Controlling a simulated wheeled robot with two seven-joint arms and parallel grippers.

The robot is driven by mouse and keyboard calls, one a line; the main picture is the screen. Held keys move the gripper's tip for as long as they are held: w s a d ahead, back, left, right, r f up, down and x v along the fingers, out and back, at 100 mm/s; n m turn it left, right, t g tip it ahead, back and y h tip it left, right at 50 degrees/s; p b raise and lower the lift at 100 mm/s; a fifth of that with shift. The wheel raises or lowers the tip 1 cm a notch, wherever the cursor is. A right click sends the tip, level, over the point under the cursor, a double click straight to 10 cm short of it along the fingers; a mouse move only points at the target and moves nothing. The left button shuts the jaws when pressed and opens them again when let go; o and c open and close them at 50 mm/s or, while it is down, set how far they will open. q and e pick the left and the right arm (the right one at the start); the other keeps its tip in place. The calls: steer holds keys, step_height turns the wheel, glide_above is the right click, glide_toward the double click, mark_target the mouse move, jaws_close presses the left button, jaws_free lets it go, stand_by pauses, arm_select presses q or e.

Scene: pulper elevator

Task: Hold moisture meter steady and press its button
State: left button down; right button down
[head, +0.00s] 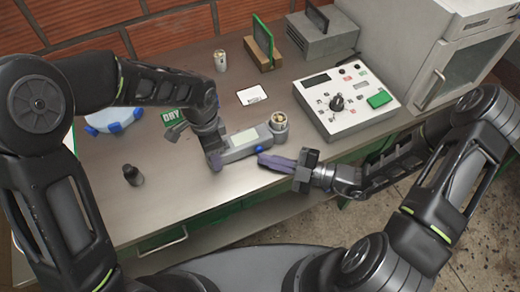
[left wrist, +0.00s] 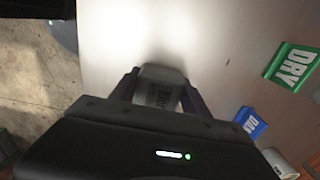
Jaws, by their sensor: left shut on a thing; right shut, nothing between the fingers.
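The moisture meter (head: 243,143) is a grey handheld body with a pale screen, lying over the metal bench in the middle of the head view. A round cup with grainy contents (head: 280,121) sits at its right end. A blue button (head: 260,149) shows on its near side. My left gripper (head: 213,157) is shut on the meter's left end; in the left wrist view its fingers flank the grey labelled meter body (left wrist: 160,90). My right gripper (head: 262,160) is shut and empty, its purple fingertips close to the button; I cannot tell whether they touch.
A control box (head: 345,125) with a knob and green button stands right. A white card (head: 252,95) and green DRY marker (head: 172,118) lie behind the meter. A dark bottle (head: 132,175) stands left. The DRY marker (left wrist: 292,66) and a blue marker (left wrist: 250,122) show in the wrist view.

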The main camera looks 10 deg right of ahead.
mark_target(274, 176)
arm_select(q)
steer(key=shift+s+d+r, duration=0.1)
steer(key=shift+s, duration=0.05)
arm_select(e)
steer(key=shift+w+a+r, duration=0.1)
steer(key=shift+w+r, duration=0.25)
steer(key=shift+w, duration=0.25)
steer(key=shift+s+f, duration=0.15)
steer(key=shift+s, duration=0.05)
stand_by(0.7)
arm_select(q)
steer(key=shift+w+a+f, duration=0.3)
steer(key=shift+w+a, duration=0.1)
steer(key=shift+w, duration=0.15)
arm_select(e)
steer(key=shift+s+d+f, duration=0.1)
steer(key=shift+s+f, duration=0.05)
steer(key=shift+s, duration=0.3)
steer(key=shift+s+d+f, duration=0.1)
steer(key=shift+s, duration=0.3)
arm_select(q)
steer(key=shift+s+d, duration=0.1)
steer(key=shift+s, duration=0.05)
arm_select(e)
steer(key=shift+s+d, duration=0.2)
steer(key=shift+s, duration=0.45)
steer(key=shift+s+d, duration=0.2)
steer(key=shift+s, duration=0.45)
